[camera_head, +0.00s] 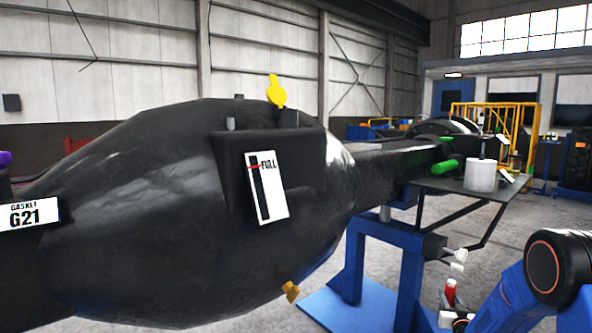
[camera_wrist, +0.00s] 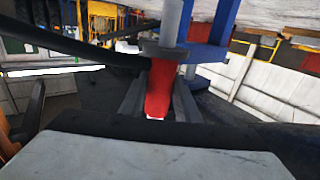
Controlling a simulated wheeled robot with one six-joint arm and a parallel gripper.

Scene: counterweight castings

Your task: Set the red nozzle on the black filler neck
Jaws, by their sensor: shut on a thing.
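The red nozzle (camera_head: 450,292) stands roughly upright at the lower right of the head view, held by my gripper (camera_head: 450,305). In the wrist view the red nozzle (camera_wrist: 160,88) is clasped between the two dark fingers of my gripper (camera_wrist: 160,103). A grey tube with a collar shows just beyond it; I cannot tell whether it belongs to the nozzle. The black filler neck (camera_head: 288,118) rises from the top of the large black casting, beside a raised yellow cap (camera_head: 277,91). My gripper is well to the right of and below the neck, clear of it.
The black casting (camera_head: 130,200) fills the left and middle. A blue stand (camera_head: 392,240) stands between it and my arm. A dark side table (camera_head: 465,186) holds a white cylinder (camera_head: 481,176) and a green object. A yellow railing (camera_head: 490,122) is behind.

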